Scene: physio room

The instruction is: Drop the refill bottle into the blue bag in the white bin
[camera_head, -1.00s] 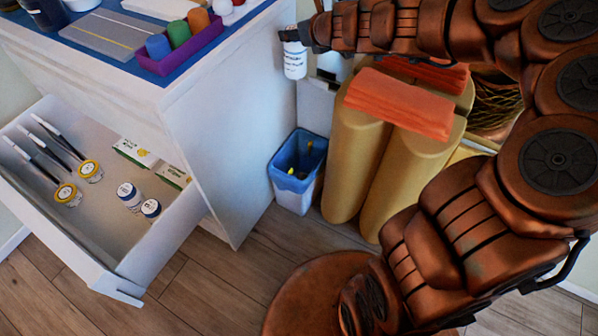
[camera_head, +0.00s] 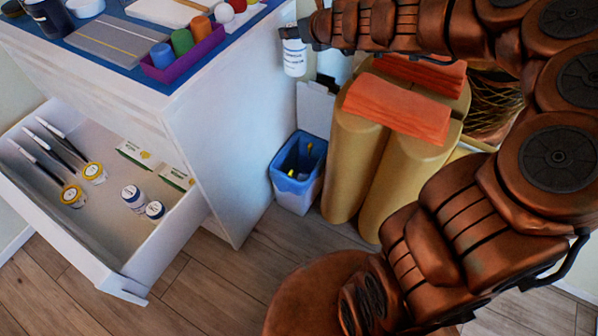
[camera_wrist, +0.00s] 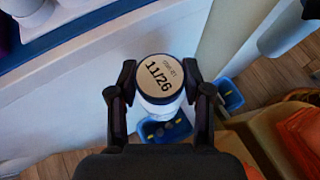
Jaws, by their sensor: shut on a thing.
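The refill bottle (camera_head: 295,58) is white with a printed label, and my gripper (camera_head: 291,33) is shut on it near the top. It hangs upright in the air beside the cabinet. In the wrist view its round lid (camera_wrist: 160,77), marked 11/26, sits between the fingers of my gripper (camera_wrist: 161,92). The white bin (camera_head: 296,198) stands on the floor below, lined with the blue bag (camera_head: 299,184). A few small yellow things lie inside the bag. In the wrist view the blue bag (camera_wrist: 181,126) shows under and beside the bottle, partly hidden by it.
A white cabinet (camera_head: 232,130) stands left of the bin, with an open drawer (camera_head: 120,235) holding bottles, jars, boxes and brushes. Tan rolls (camera_head: 357,150) with orange towels (camera_head: 397,107) on top stand close right of the bin. A purple tray (camera_head: 185,60) sits on the cabinet top.

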